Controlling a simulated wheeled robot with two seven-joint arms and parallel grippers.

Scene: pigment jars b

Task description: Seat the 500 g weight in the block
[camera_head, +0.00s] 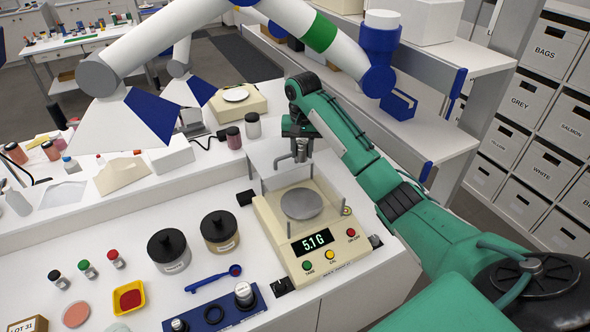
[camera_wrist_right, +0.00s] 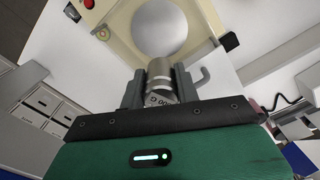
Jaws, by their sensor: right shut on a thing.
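My right gripper (camera_head: 300,146) hangs above the back of the balance. In the right wrist view my gripper (camera_wrist_right: 159,88) is shut on a silver metal weight (camera_wrist_right: 160,72), whose partly hidden, upside-down marking looks like 500 G. The blue block (camera_head: 200,317) lies at the front of the bench, well forward and left of this gripper. It holds a large silver weight (camera_head: 244,294) at its right end and a smaller one (camera_head: 179,325) at its left. A dark ring-shaped socket (camera_head: 213,314) between them looks empty. My left gripper is not in view.
The cream balance (camera_head: 265,210), reading 5.1 G, has a round pan (camera_head: 301,203) and clear shields below my right gripper.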

